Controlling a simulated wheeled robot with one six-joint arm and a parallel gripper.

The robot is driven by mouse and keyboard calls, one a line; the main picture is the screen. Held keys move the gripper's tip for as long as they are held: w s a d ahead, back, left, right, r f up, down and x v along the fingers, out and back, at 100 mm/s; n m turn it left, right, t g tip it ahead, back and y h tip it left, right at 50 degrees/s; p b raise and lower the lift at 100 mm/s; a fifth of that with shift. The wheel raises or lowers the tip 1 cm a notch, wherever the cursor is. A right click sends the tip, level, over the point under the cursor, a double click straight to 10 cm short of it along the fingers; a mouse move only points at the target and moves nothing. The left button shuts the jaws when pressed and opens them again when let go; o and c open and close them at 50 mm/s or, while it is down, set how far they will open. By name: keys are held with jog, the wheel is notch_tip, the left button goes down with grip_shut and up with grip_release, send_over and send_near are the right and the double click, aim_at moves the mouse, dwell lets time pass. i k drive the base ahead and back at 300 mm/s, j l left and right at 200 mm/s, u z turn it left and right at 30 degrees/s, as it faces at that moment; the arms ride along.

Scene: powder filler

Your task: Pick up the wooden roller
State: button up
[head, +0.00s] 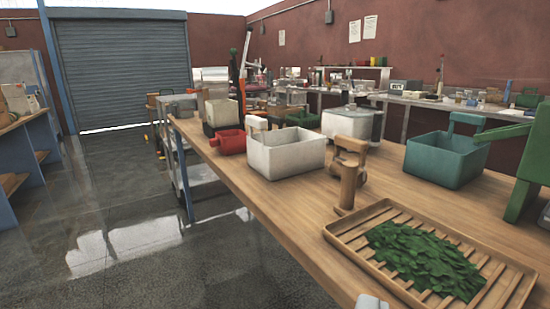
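A brown wooden piece that looks like the wooden roller (348,186) stands on the long wooden table, right of the white bin and behind the slatted tray. It has an upright cylinder in front and a blockier wooden part behind; I cannot tell whether these are one piece. A small pale grey tip at the bottom edge looks like part of my gripper (371,302). It is apart from the wooden piece and nearer to me. The rest of it is out of frame, so its opening is hidden.
A slatted wooden tray (350,241) with green leaves lies in front. A white bin (285,157), a red container (230,142), a lidded white pot (352,122) and a teal bin (445,162) stand on the table (390,184). Open floor (150,260) lies left.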

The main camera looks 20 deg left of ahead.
aim_at(360, 147)
jog(key=u, duration=0.2)
jog(key=i+j, duration=0.1)
jog(key=i, duration=0.25)
jog(key=i+j+z, duration=0.1)
jog(key=i, duration=0.3)
jog(key=i+j, duration=0.2)
jog(key=i, duration=0.15)
jog(key=l+z, duration=0.05)
